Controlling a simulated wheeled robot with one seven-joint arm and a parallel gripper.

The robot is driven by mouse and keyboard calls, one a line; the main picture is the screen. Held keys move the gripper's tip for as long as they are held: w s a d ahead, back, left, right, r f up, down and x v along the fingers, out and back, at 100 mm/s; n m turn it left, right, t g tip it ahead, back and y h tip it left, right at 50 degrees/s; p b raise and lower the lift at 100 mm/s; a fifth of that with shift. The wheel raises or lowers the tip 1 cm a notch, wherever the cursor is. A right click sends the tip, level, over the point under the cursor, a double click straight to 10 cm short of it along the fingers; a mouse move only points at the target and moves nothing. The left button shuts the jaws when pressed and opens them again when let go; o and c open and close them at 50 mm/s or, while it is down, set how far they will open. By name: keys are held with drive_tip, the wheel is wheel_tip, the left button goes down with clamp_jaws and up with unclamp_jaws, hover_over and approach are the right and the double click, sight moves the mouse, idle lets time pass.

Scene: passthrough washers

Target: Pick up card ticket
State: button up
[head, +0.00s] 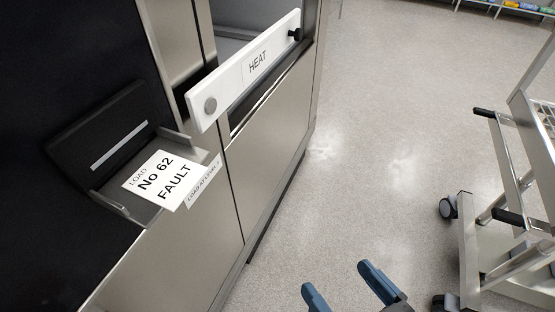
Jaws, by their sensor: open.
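The card ticket (160,180) is a white card printed "LOAD No 62 FAULT". It lies in a small grey metal tray (111,200) below a dark printer-like slot on the machine front, at the left of the head view. Its right end reaches the tray's front edge, by a small label reading "LOAD AT LEVEL". My gripper (343,281) shows at the bottom of the view with two blue fingertips spread apart. It is open and empty, well to the right of the card and apart from it. Most of my gripper's body is cut off by the frame.
A white bar marked "HEAT" (245,72) with a dark knob sticks out from the steel machine (265,150), above and right of the tray. A wheeled metal trolley (490,215) stands at the right. The speckled floor (370,130) between is clear.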

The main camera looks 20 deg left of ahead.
drive_tip(key=w+a+r+n+g+y, duration=0.25)
drive_tip(key=a+r+n+y, duration=0.2)
drive_tip(key=a, duration=0.25)
drive_tip(key=n+g+y+b, duration=0.1)
drive_tip(key=n+g+y, duration=0.2)
drive_tip(key=n+g, duration=0.35)
approach(192, 189)
drive_tip(key=a, duration=0.2)
drive_tip(key=a+p, duration=0.1)
drive_tip(key=a, duration=0.2)
drive_tip(key=a+p, duration=0.1)
drive_tip(key=a, duration=0.2)
drive_tip(key=shift+w+a+r, duration=0.1)
drive_tip(key=shift+w+a, duration=0.15)
drive_tip(key=shift+w, duration=0.1)
drive_tip(key=c, duration=0.9)
